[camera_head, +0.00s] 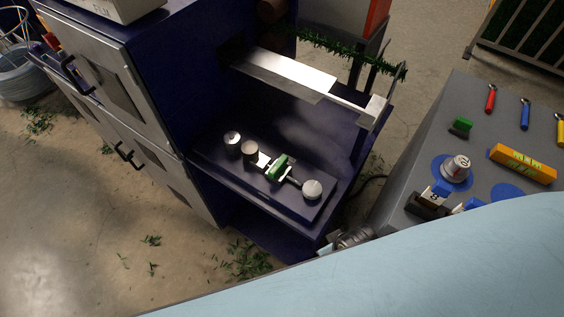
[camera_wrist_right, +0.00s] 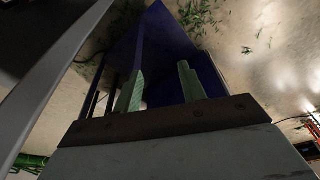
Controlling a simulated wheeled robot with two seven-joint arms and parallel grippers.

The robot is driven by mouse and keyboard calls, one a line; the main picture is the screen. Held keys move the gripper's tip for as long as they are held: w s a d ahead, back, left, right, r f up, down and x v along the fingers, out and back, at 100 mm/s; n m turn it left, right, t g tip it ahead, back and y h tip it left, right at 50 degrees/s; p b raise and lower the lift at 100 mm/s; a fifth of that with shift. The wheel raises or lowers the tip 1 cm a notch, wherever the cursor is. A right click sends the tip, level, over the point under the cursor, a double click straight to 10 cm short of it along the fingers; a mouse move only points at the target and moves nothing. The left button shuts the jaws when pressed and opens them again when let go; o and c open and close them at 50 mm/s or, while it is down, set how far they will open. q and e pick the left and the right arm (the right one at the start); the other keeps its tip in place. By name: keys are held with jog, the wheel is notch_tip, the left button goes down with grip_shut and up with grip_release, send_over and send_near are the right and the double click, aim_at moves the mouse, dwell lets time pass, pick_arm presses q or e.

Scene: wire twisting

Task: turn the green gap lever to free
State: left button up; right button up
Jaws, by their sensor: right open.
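A green piece (camera_head: 278,167) sits on the dark blue machine deck, in a row with two round posts and a bar ending in a pale round knob (camera_head: 312,189). A smaller green block (camera_head: 461,125) stands on the grey panel at the right. I cannot tell which is the gap lever, nor read any free marking. My right gripper (camera_wrist_right: 160,88) shows in the right wrist view, its two pale green fingers apart with nothing between them. A dark blue surface lies beyond the fingers. I cannot make out this gripper in the head view. My left gripper is not in view.
The grey panel (camera_head: 410,165) holds a round numbered knob (camera_head: 456,168), red, blue and yellow handles and an orange-yellow box (camera_head: 523,164). A metal plate (camera_head: 285,75) and green tinsel-like strand hang over the deck. A large light-blue shape covers the lower right.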

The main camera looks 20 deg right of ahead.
jog(key=shift+t+y, duration=0.4)
jog(key=shift+y, duration=0.1)
jog(key=w+a+r, duration=0.1)
jog(key=r, duration=0.1)
jog(key=w+a+r, duration=0.1)
jog(key=w+r, duration=0.1)
jog(key=r, duration=0.1)
jog(key=w+r, duration=0.1)
jog(key=r, duration=0.1)
jog(key=shift+w+a+r+b, duration=0.2)
jog(key=shift+a+r+b, duration=0.1)
jog(key=shift+a, duration=0.1)
jog(key=w+a+r+m+y, duration=0.2)
jog(key=w+a+r, duration=0.2)
jog(key=w+a, duration=0.35)
jog(key=m+g+h, duration=0.3)
jog(key=m, duration=0.7)
send_near(278, 164)
jog(key=f+b, duration=0.1)
jog(key=f, duration=0.3)
jog(key=f+b, duration=0.2)
jog(key=f, duration=0.3)
jog(key=shift+w+a, duration=0.1)
jog(key=shift+w, duration=0.1)
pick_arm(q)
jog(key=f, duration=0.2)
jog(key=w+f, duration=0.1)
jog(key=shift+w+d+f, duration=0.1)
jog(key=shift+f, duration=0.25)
